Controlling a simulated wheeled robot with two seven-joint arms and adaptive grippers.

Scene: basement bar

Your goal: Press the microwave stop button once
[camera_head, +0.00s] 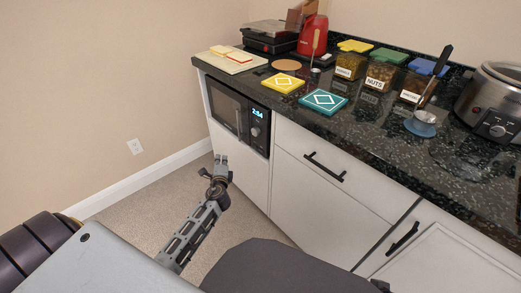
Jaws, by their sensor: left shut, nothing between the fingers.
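The microwave (237,113) is black and built into the white cabinet under the counter's left end. Its control panel (257,129) is on the right side of its front, with a lit blue display and a round knob. The stop button is too small to make out. My left gripper (220,160) is shut and empty, pointing up just below the microwave's front in the picture. I cannot tell how far it is from the cabinet. My right gripper is not in view.
The dark speckled counter (319,122) holds food jars (381,74), yellow and teal trivets, a red appliance (313,36) and a slow cooker (490,98). Black drawer handles (325,167) stick out on the right. The carpet left of the cabinet is clear.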

